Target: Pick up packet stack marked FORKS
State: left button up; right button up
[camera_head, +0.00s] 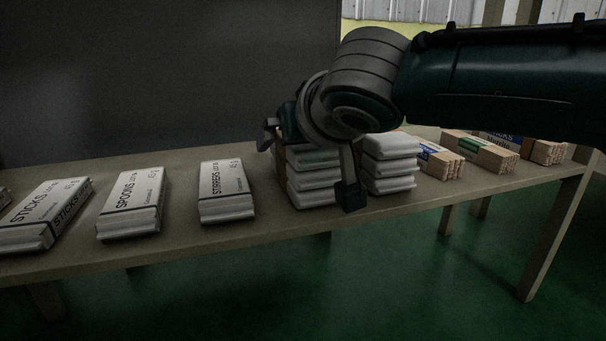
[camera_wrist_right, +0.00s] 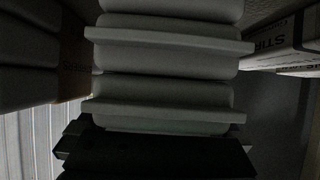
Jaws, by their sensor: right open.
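A stack of white packets (camera_head: 313,184) stands on the table right of the STIRRERS stack. Its top and any label are covered by my right gripper (camera_head: 310,168), so I cannot read FORKS on it. The right gripper is open, one finger at the stack's left side and the other in front of its right side, by the gap to the neighbouring stack. In the right wrist view a white packet stack (camera_wrist_right: 165,90) fills the middle, with a dark gripper part below it. Whether the fingers touch the stack cannot be told. My left gripper is not in view.
Another white packet stack (camera_head: 390,165) stands close on the right. Left are stacks marked STIRRERS (camera_head: 226,190), SPOONS (camera_head: 131,205) and STICKS (camera_head: 45,216). Bundles of wooden sticks (camera_head: 480,150) lie farther right. The table's front edge (camera_head: 270,232) is near; a dark panel stands behind.

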jog(key=c, duration=1.3)
jog(key=shift+c, duration=0.5)
jog(key=shift+r, duration=0.1)
